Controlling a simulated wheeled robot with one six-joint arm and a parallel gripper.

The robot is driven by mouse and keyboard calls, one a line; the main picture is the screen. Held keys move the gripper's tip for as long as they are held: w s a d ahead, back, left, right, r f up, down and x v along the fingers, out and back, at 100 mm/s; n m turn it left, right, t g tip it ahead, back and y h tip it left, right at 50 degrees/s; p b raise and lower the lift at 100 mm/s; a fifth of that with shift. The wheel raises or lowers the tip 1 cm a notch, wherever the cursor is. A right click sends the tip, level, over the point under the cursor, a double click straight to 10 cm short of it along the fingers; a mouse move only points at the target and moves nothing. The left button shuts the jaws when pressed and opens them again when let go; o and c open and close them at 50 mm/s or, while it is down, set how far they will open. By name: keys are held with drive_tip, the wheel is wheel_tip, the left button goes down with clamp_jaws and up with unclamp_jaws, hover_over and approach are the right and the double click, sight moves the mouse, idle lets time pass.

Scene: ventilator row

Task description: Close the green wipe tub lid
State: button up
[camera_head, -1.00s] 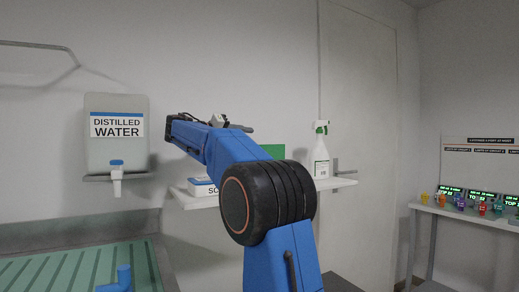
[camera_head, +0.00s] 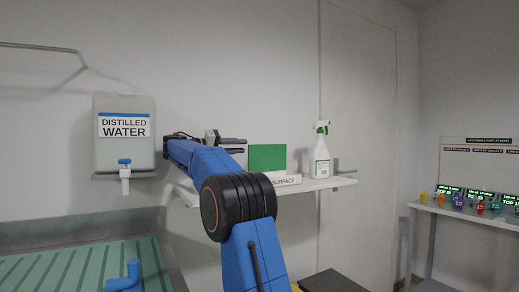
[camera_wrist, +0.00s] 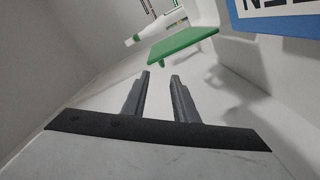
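The wipe tub's green lid (camera_head: 267,157) stands upright above the wall shelf in the head view. It also shows in the wrist view as a green slab (camera_wrist: 175,47) beyond my fingertips. The tub body is mostly hidden behind my arm in the head view; a white label strip reading "SURFACE" (camera_head: 285,181) shows below the lid. My gripper (camera_wrist: 161,75) has its two fingers apart with nothing between them. The fingers point toward the lid, with a gap visible in the picture.
A white spray bottle with a green head (camera_head: 320,152) stands on the shelf (camera_head: 335,183) right of the lid. A distilled water container (camera_head: 124,140) hangs at left. A blue-bordered white box (camera_wrist: 270,22) is close at upper right in the wrist view.

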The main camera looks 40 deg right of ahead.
sight(263, 147)
drive_tip(key=x, duration=1.1)
drive_tip(key=shift+d+f, duration=0.3)
drive_tip(key=shift+d, duration=0.05)
drive_tip(key=shift+c, duration=0.5)
clamp_jaws()
idle(0.6)
